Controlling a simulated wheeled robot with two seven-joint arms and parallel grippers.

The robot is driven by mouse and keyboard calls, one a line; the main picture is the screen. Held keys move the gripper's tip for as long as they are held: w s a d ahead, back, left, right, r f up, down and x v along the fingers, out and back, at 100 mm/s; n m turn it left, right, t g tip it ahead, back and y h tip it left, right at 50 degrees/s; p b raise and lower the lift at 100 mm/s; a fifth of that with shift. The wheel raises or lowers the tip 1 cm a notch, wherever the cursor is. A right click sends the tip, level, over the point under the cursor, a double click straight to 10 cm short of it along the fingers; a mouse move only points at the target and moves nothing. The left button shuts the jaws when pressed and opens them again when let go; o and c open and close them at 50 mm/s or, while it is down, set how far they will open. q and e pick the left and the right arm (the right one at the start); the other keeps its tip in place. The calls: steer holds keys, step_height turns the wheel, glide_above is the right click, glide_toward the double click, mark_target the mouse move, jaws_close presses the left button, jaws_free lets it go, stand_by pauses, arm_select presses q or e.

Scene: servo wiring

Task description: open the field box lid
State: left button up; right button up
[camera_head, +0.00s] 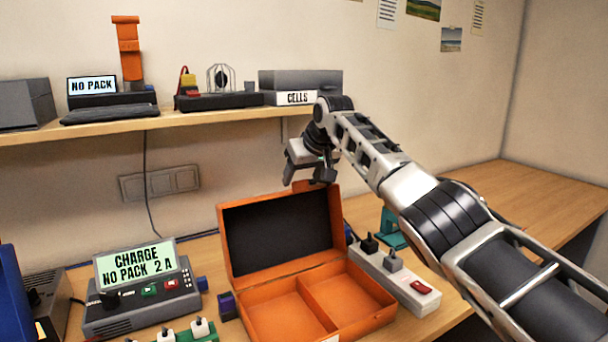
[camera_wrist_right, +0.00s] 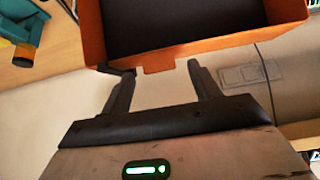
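The orange field box (camera_head: 320,300) sits on the workbench, with an empty two-part tray inside. Its lid (camera_head: 280,232) stands up at the back, tilted slightly backward, dark inner face showing. My right gripper (camera_head: 308,184) is just above and behind the lid's top edge, pointing down. In the right wrist view, its two fingers (camera_wrist_right: 158,72) are apart, with the lid's small orange tab (camera_wrist_right: 158,69) in the gap at their tips. I cannot tell whether a finger touches the lid (camera_wrist_right: 180,45). My left gripper is not in view.
A white power strip (camera_head: 398,278) with plugs lies right of the box. A grey charger (camera_head: 140,300) reading "CHARGE NO PACK 2 A" stands left. A wooden shelf (camera_head: 200,120) with devices hangs behind. The bench at far right is clear.

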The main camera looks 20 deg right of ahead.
steer(key=shift+s+r, duration=0.1)
arm_select(q)
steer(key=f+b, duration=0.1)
steer(key=b, duration=0.3)
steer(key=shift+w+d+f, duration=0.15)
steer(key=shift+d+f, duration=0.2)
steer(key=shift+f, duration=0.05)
arm_select(e)
steer(key=v, duration=1.5)
steer(key=shift+s+r, duration=0.25)
steer(key=shift+r, duration=0.05)
steer(key=shift+f, duration=0.1)
